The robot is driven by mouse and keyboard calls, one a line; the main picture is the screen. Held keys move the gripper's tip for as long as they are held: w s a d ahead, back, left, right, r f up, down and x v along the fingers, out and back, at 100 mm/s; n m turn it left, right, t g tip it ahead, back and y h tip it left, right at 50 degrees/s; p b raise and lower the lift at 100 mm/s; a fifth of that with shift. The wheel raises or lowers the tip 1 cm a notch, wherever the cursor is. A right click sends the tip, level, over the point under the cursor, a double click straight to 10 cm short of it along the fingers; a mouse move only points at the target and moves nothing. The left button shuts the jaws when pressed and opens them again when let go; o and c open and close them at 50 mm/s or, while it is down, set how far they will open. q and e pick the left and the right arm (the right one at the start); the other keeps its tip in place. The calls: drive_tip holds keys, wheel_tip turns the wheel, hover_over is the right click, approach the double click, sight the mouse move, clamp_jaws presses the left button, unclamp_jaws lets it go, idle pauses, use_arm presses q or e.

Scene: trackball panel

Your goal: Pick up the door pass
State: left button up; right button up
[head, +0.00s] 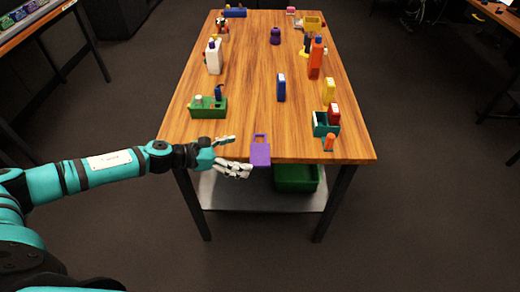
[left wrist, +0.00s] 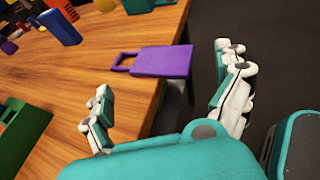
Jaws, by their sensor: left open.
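The door pass appears to be the flat purple tag (head: 260,155) with a loop-shaped slot at its far end. It lies at the table's front edge, and its near part sticks out past the edge. My left gripper (head: 241,155) is open just left of the pass in the head view. In the left wrist view the purple tag (left wrist: 163,62) shows beyond and between the two spread fingers (left wrist: 163,75), and I see no finger touching it. My right gripper is not in view.
On the wooden table (head: 235,140) a green tray (head: 208,107) stands to the left and a teal box (head: 322,124) to the right. A blue block (head: 281,88) stands farther back. A green bin (head: 296,178) sits on the shelf below.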

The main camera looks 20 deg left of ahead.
sight(262, 154)
use_arm(q)
drive_tip(key=shift+w+d+f, duration=0.1)
drive_tip(key=shift+w+d, duration=0.25)
drive_tip(key=shift+d, duration=0.15)
drive_tip(key=p+x, duration=0.1)
drive_tip(key=x, duration=0.3)
drive_tip(key=shift+d+f, duration=0.1)
drive_tip(key=shift+f, duration=0.1)
drive_tip(key=shift+c, duration=0.3)
drive_tip(key=c, duration=0.8)
drive_tip(key=shift+r, duration=0.1)
